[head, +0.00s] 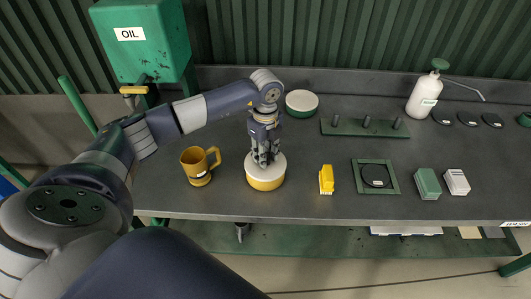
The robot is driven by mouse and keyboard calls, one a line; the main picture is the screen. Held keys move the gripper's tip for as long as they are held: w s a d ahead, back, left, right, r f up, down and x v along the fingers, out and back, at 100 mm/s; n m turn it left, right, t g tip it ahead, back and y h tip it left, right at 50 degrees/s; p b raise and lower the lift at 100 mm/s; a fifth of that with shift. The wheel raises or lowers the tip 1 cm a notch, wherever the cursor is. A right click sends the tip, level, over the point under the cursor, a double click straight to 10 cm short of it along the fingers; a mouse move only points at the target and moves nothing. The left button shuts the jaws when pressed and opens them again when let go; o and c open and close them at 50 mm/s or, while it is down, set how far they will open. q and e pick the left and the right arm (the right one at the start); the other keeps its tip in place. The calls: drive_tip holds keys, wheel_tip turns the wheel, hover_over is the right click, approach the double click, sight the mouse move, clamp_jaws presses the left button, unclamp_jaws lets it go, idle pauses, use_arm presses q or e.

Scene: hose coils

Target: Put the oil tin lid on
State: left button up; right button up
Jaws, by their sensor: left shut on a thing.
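A round yellow tin (266,184) stands upright on the dark bench near its front edge. A cream lid (279,163) covers its top and looks level, though I cannot tell if it is fully seated. My left gripper (265,160) points straight down over the tin and is shut on the lid, at about its middle. The fingers hide the part they grip. A green round tin (301,107) with a cream top (301,99) stands behind, to the right. My right gripper is not in view.
A yellow mug (196,168) stands left of the tin. A yellow block (326,180), a green square frame (391,190) and two small boxes (427,184) (456,182) lie to the right. Behind are a pegged green board (350,128) and a white oil can (423,97).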

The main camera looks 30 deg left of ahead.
use_arm(q)
drive_tip(key=o, duration=1.1)
drive_tip(key=shift+r, duration=0.1)
wheel_tip(320, 180, up, 12)
